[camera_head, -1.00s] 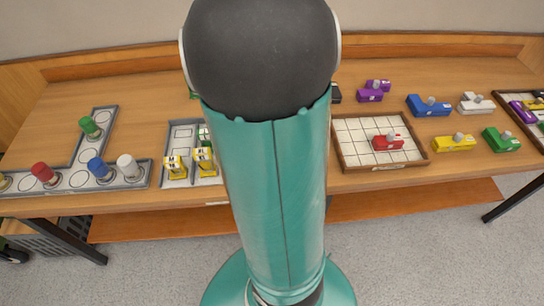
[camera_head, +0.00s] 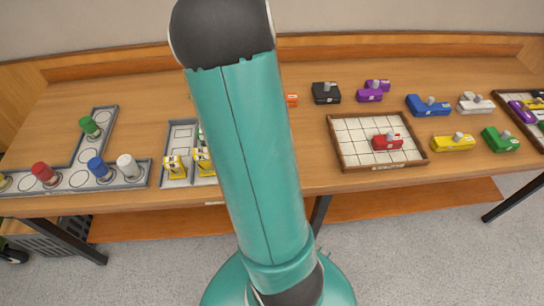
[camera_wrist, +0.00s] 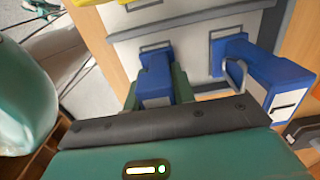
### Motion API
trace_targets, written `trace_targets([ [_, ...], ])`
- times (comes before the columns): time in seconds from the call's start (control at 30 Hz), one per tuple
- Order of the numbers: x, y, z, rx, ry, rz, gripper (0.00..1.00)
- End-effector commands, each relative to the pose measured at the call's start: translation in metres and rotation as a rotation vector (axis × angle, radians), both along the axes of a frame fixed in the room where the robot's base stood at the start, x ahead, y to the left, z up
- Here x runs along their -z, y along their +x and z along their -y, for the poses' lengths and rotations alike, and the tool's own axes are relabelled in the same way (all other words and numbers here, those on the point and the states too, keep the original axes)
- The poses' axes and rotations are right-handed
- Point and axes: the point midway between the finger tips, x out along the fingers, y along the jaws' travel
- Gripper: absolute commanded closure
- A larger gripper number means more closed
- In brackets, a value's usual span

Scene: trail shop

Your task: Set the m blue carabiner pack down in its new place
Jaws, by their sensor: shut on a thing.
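In the wrist view a blue carabiner pack (camera_wrist: 155,75) with a pale front sits between the green fingers of my gripper (camera_wrist: 158,86), which is shut on it. It is over the grey-framed, pale tray (camera_wrist: 190,35); I cannot tell whether it touches the tray. A second, larger blue pack (camera_wrist: 270,85) with a grey metal loop stands close to its right, apart from the fingers. In the head view the tray (camera_head: 180,132) shows left of my arm, with yellow packs (camera_head: 175,166) at its front. My arm hides my gripper and the held pack there.
An L-shaped grey tray (camera_head: 85,178) with red, blue, white and green pegs lies on the left. A brown-framed grid board (camera_head: 350,135) with a red block (camera_head: 387,141) lies right of my arm. Several coloured blocks stand farther right. Bare wood lies around them.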

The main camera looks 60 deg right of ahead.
Motion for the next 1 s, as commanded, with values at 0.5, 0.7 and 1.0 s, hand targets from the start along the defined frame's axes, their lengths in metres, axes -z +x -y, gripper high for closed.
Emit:
trace_targets([
  [0.5, 0.001, 0.000, 0.000, 0.000, 0.000, 0.000, 0.53],
  [0.7, -0.018, 0.001, 0.000, -0.002, -0.002, 0.004, 0.53],
  [1.0, -0.080, 0.002, 0.000, -0.004, -0.003, 0.006, 0.53],
])
